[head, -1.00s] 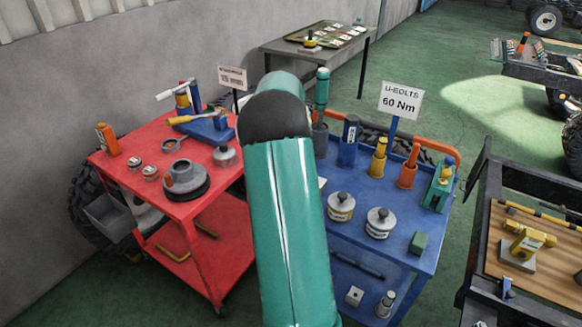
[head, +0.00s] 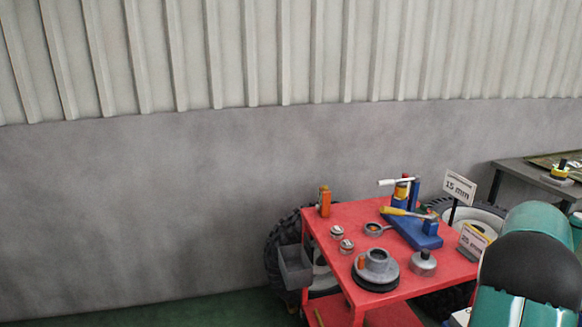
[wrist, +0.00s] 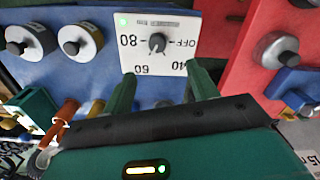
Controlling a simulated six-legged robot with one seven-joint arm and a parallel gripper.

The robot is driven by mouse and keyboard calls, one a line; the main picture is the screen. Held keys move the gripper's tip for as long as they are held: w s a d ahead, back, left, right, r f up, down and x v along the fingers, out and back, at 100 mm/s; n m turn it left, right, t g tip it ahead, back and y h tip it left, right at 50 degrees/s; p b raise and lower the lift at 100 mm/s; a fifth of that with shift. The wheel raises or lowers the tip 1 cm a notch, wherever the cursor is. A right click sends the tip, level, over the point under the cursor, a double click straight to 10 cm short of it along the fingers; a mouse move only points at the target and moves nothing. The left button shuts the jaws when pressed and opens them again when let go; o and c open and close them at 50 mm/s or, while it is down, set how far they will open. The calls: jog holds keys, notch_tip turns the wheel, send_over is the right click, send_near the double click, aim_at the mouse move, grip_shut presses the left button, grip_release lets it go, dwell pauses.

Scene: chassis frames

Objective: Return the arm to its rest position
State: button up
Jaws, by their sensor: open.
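My teal arm (head: 530,262) with its dark joint shows at the lower right edge of the head view; its gripper end is not seen there. In the wrist view my gripper (wrist: 160,72) has its two green fingers apart, with nothing held between them. A white dial plate (wrist: 155,42) with a black knob and marks for 40, 60, 80 and OFF lies beyond the fingertips. I cannot tell how far the fingers are above it.
A red cart (head: 345,215) with a blue press (head: 412,228), jars and a grey hub (head: 376,266) stands near the wall. A grey table (head: 510,165) is behind it. In the wrist view, the blue cart (wrist: 48,78) holds two round weights. Bare wall fills the left.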

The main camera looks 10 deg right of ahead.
jog(key=a+r+n+t, duration=0.25)
jog(key=a+r, duration=0.35)
jog(key=a, duration=0.8)
jog(key=a+r+n+t, duration=0.1)
jog(key=a+r+n, duration=0.45)
jog(key=a, duration=0.95)
jog(key=s+a+n+t, duration=0.1)
jog(key=s+a+n, duration=0.2)
jog(key=s+a, duration=0.4)
jog(key=s+a+f+n+t, duration=0.1)
jog(key=s+a+n, duration=0.1)
jog(key=s+a, duration=0.5)
jog(key=a, duration=0.5)
jog(key=shift+s+n, duration=0.2)
jog(key=shift+n, duration=0.2)
